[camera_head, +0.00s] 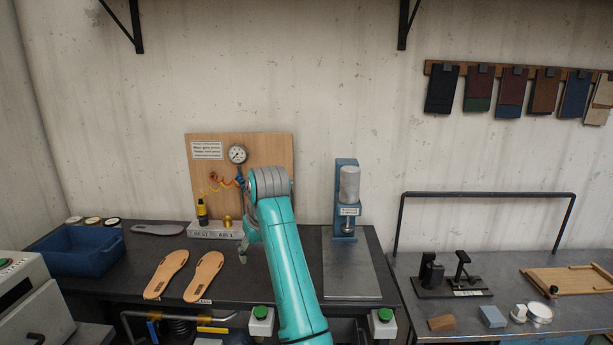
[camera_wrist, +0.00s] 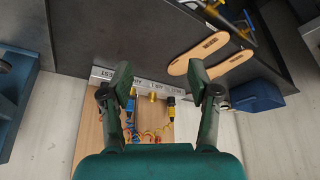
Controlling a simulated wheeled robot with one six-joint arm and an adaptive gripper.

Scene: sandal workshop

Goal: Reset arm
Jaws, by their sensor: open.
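My teal arm reaches over the dark bench in the head view, and my gripper (camera_head: 243,238) hangs beyond it, mostly hidden behind the arm. In the wrist view my gripper (camera_wrist: 160,78) has its two dark fingers wide apart, with nothing held between them. Beyond the fingers are a light bar with printed lettering (camera_wrist: 150,83), a small brass piece (camera_wrist: 153,97) and a yellow-and-black tool (camera_wrist: 171,103). The lettered bar also shows in the head view (camera_head: 207,233), below a wooden board with a gauge (camera_head: 238,154).
Two tan soles (camera_head: 166,274) (camera_head: 204,277) lie left of my arm. A blue bin (camera_head: 88,258) stands further left. A blue press (camera_head: 346,190) stands right of my arm on a metal plate (camera_head: 352,270). Green buttons (camera_head: 260,312) (camera_head: 385,315) sit along the front. A second bench (camera_head: 460,318) is at right.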

